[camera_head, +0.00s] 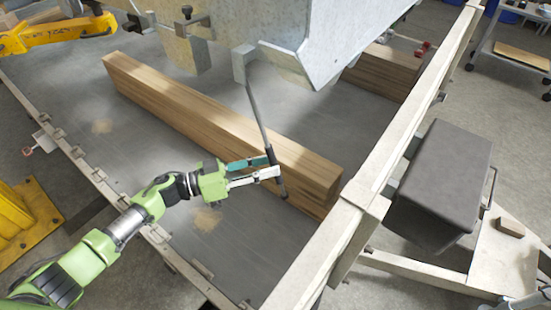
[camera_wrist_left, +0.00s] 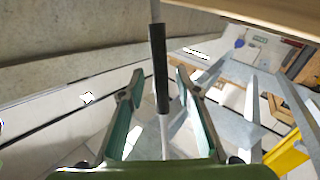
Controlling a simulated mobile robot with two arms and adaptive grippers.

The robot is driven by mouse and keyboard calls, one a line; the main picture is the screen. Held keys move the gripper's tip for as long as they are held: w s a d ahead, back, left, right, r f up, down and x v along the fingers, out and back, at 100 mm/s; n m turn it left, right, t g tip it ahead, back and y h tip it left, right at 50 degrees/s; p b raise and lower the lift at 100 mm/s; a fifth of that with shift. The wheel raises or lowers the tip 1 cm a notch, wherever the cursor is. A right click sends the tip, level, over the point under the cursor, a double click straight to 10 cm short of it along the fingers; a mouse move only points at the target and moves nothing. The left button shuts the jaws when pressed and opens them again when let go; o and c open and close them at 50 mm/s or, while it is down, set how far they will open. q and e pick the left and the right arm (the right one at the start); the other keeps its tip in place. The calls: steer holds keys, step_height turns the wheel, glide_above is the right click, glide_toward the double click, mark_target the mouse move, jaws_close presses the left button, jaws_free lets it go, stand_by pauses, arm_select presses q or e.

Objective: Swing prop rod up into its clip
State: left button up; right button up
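The prop rod (camera_head: 259,115) is thin and dark grey, and hangs slightly tilted from a bracket (camera_head: 243,62) under the raised metal body. It has a black sleeve (camera_wrist_left: 159,62) near its lower end. My left gripper (camera_head: 272,165) is at this lower part, above the wooden beam's near side. In the left wrist view its two fingers (camera_wrist_left: 160,85) are spread, with the sleeve between them and a visible gap on each side. I cannot make out the clip for certain.
A long wooden beam (camera_head: 215,122) lies on the grey trailer deck (camera_head: 190,240) just behind the gripper. A pale frame rail (camera_head: 385,150) runs along the right, with a dark grey box (camera_head: 440,185) beyond it. The near deck is mostly clear.

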arm_select(q)
steer(key=shift+x, duration=0.95)
steer(key=shift+w+d, duration=0.15)
steer(key=shift+d, duration=0.2)
arm_select(e)
steer(key=shift+w+d+r, duration=0.4)
steer(key=shift+w+d, duration=0.1)
steer(key=shift+w, duration=0.05)
